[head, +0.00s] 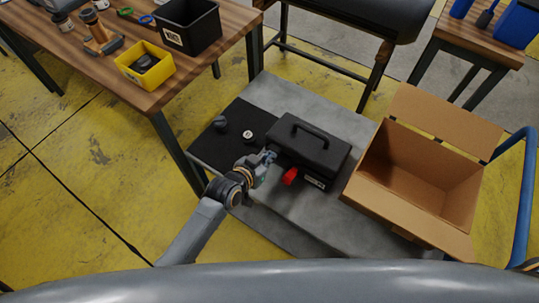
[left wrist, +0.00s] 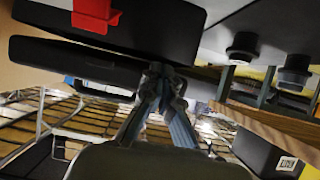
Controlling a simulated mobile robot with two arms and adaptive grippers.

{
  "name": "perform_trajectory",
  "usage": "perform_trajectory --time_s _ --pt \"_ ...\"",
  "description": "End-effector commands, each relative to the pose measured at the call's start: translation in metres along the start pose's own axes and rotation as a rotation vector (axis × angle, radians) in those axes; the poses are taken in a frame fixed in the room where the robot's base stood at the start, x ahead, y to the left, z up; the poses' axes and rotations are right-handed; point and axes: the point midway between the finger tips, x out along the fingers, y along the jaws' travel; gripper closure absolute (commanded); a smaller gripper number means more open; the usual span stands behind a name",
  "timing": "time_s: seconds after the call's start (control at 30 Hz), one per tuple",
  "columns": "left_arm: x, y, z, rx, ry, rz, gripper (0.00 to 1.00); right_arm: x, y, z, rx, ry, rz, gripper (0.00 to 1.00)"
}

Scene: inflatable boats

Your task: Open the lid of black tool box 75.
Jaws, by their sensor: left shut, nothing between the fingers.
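The black tool box (head: 312,152) sits on a grey platform with its handle on top. Its lid looks down in the head view. A red latch (head: 290,176) sticks out from its near side. My left gripper (head: 268,155) is shut and empty beside the box's left end. In the left wrist view, the tilted black box (left wrist: 150,27) and its red latch (left wrist: 96,14) are at the top. The shut fingertips (left wrist: 160,78) are close to a black slab of the box; I cannot tell whether they touch. My right gripper is not in view.
An open cardboard box (head: 425,175) stands close to the right of the tool box. Two small round items lie on a black mat (head: 213,148) at left. A wooden bench (head: 95,62) with a yellow bin (head: 145,64) and a black bin (head: 188,26) stands at upper left.

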Motion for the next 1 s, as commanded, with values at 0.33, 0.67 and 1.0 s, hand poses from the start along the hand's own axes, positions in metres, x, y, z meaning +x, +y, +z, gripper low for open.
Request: perform_trajectory --time_s 0.33,0.67,1.0 --pt "-0.006 0.000 -0.013 0.001 -0.001 0.000 1.00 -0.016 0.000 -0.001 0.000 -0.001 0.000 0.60" --pt "-0.007 0.000 -0.017 0.000 0.000 0.000 1.00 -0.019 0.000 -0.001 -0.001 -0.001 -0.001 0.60" --pt "-0.012 0.000 -0.040 -0.001 0.000 0.001 1.00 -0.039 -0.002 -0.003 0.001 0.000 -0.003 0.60"
